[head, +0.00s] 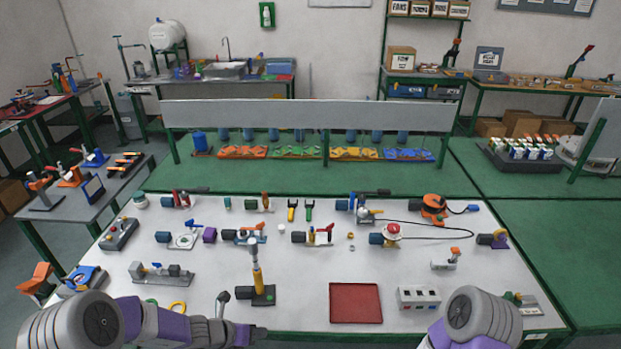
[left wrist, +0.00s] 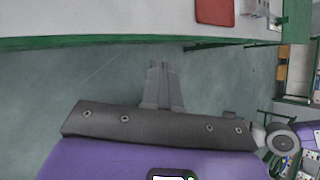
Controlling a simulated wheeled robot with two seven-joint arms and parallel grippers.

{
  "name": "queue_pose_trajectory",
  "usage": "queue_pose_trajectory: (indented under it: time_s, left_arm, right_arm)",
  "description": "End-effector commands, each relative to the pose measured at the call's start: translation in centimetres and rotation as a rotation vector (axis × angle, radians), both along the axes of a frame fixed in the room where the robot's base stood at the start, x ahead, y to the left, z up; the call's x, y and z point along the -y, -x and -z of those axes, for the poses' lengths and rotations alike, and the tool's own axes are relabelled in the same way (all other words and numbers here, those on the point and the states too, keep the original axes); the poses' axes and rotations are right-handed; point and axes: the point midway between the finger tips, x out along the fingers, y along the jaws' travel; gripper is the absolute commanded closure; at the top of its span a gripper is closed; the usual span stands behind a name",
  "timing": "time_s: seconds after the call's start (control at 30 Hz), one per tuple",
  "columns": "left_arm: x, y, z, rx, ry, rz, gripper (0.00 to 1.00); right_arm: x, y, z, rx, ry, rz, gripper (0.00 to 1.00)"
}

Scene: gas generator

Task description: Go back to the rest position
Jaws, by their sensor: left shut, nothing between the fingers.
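My left arm comes in from the lower left in the head view, and its gripper (head: 253,335) is at the near edge of the table. The left wrist view shows its two fingers (left wrist: 161,70) together, with nothing between them, over the floor just off the table's green edge. My right arm shows at the lower right of the head view, but its gripper is out of the picture.
The white-topped table (head: 300,290) holds several fittings, a red tray (head: 355,303), a grey box with sockets (head: 418,297) and an upright yellow-handled tool (head: 257,285) close beyond my left gripper. The floor (left wrist: 100,75) below is clear.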

Motion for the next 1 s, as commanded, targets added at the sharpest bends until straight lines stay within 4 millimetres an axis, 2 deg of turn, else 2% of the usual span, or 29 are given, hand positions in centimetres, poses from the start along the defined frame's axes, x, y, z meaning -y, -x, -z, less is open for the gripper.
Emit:
queue_pose_trajectory:
  time_s: [0.03,0.37,0.53,0.7,0.8,0.9,1.0]
  left_arm:
    - [0.3,1.0,1.1,-0.003,-0.039,0.065,1.00]
    - [1.0,7.6,7.0,0.069,-0.316,0.590,1.00]
    - [0.9,12.0,10.6,0.188,-0.480,1.036,1.00]
    - [1.2,16.2,14.0,0.457,-0.624,1.622,1.00]
    - [2.0,17.7,15.2,0.661,-0.675,1.910,1.00]
    - [3.0,18.7,15.8,0.858,-0.707,2.119,1.00]
    - [3.9,19.4,16.0,1.008,-0.726,2.245,1.00]
  right_arm:
    - [0.0,0.0,0.1,0.001,0.000,0.000,0.36]
    - [0.0,-0.1,0.4,0.002,0.000,0.000,0.36]
    - [0.0,0.0,0.6,0.001,0.000,0.000,0.36]
    - [0.0,-0.1,0.9,0.002,0.000,0.001,0.36]
    - [0.0,-0.1,1.0,0.002,0.000,0.001,0.36]
    - [0.0,-0.1,1.1,0.002,0.000,0.001,0.36]
    - [0.0,-0.1,1.2,0.002,0.000,0.001,0.36]
